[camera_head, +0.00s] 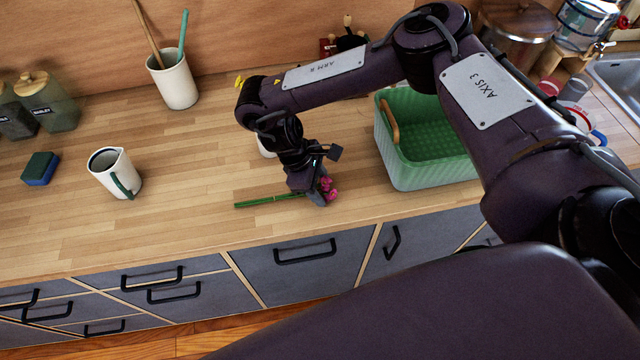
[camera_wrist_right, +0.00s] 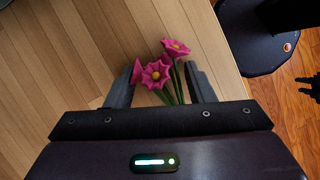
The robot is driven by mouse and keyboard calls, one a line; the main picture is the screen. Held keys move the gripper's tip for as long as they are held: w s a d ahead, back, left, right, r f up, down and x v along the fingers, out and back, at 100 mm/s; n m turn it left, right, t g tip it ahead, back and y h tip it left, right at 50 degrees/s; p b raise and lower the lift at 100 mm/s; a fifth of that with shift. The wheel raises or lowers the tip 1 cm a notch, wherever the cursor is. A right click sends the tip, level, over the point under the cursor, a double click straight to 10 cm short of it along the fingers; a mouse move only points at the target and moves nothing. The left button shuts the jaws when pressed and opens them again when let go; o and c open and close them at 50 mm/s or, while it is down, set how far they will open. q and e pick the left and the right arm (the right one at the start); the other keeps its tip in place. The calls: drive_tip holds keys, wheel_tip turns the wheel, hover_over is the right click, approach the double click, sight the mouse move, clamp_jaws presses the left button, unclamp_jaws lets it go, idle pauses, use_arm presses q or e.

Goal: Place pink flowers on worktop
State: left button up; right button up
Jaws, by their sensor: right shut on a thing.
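The pink flowers (camera_head: 328,188) are a small bunch with green stems, low over the wooden worktop (camera_head: 215,215) near its front edge. The stems point left in the head view. My right gripper (camera_head: 318,192) points down and is shut on the flowers. In the right wrist view the pink flowers (camera_wrist_right: 157,74) show between the two dark fingers of my right gripper (camera_wrist_right: 160,85), with the worktop (camera_wrist_right: 60,60) below. I cannot tell whether the stems touch the worktop. My left gripper is not in view.
A green basket (camera_head: 425,140) stands right of my right gripper. A white pitcher (camera_head: 108,172), a sponge (camera_head: 40,168), jars (camera_head: 48,100) and a utensil cup (camera_head: 175,82) stand to the left. A white object behind my wrist is mostly hidden. The worktop's front left is clear.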

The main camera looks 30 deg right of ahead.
drive_tip(key=o, duration=1)
drive_tip(key=shift+f, duration=0.1)
drive_tip(key=shift+r, duration=0.25)
drive_tip(key=b+v, duration=0.1)
drive_tip(key=v, duration=1.1)
drive_tip(key=shift+s+f, duration=0.1)
